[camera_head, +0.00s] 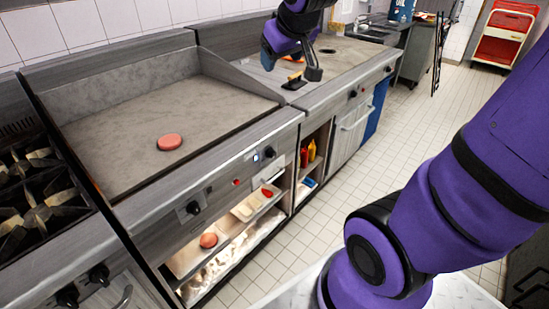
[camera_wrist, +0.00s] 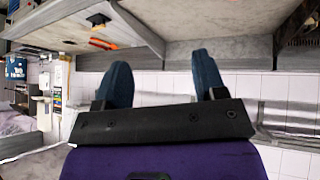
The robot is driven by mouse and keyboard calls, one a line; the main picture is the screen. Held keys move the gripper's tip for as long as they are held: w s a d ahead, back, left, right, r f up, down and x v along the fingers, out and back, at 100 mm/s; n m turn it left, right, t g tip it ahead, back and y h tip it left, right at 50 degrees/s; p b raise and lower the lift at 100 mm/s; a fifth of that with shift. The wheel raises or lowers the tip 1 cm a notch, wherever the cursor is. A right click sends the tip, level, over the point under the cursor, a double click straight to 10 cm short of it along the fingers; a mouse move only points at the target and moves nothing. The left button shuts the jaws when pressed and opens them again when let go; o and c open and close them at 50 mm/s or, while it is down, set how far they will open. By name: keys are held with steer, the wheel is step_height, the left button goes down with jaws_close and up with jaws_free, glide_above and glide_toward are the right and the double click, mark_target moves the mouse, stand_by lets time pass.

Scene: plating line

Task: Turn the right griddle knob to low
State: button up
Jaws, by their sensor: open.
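The right griddle knob (camera_head: 270,152) is a small dark knob on the griddle's front panel, near its right end beside a small lit blue mark. Its setting is too small to read. A left knob (camera_head: 193,208) sits lower on the same panel. The griddle (camera_head: 110,115) has a flat grey plate. My gripper (camera_head: 290,62) is above the counter to the right of the griddle, up and away from the right knob. In the wrist view its two dark blue fingers (camera_wrist: 163,80) are wide apart with nothing between them. The knob does not stand out in the wrist view.
A pink patty (camera_head: 169,142) lies on the griddle. A black-and-orange utensil (camera_head: 293,82) lies on the counter below my gripper. Shelves under the griddle hold trays and another patty (camera_head: 208,240). Burners (camera_head: 35,200) stand at left. The tiled floor (camera_head: 300,250) before the griddle is open.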

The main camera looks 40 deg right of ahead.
steer(key=w+d+f+n+t, duration=0.1)
steer(key=w+d+f, duration=0.4)
steer(key=w+f, duration=0.3)
steer(key=w+d+f+n+t, duration=0.1)
steer(key=w+d+f+t, duration=0.1)
steer(key=w+d+f, duration=0.65)
steer(key=w+d+f+t+y, duration=0.1)
steer(key=f, duration=0.6)
steer(key=w+d+f+t+y, duration=0.1)
steer(key=w+d+f, duration=0.1)
steer(key=f, duration=0.6)
steer(key=w+d+f+t, duration=0.1)
steer(key=w+f, duration=0.1)
steer(key=f, duration=0.5)
steer(key=shift+w+d+f+n+y, duration=0.15)
steer(key=shift+w+f+n+y, duration=0.15)
steer(key=shift+f+y, duration=0.1)
steer(key=t+y, duration=0.2)
steer(key=t, duration=0.2)
glide_toward(274, 156)
steer(key=w, duration=0.3)
steer(key=w+a, duration=0.1)
steer(key=w, duration=0.5)
steer(key=shift+w+a+f, duration=0.15)
steer(key=shift+w+a, duration=0.05)
steer(key=shift+w, duration=0.05)
steer(key=c, duration=0.9)
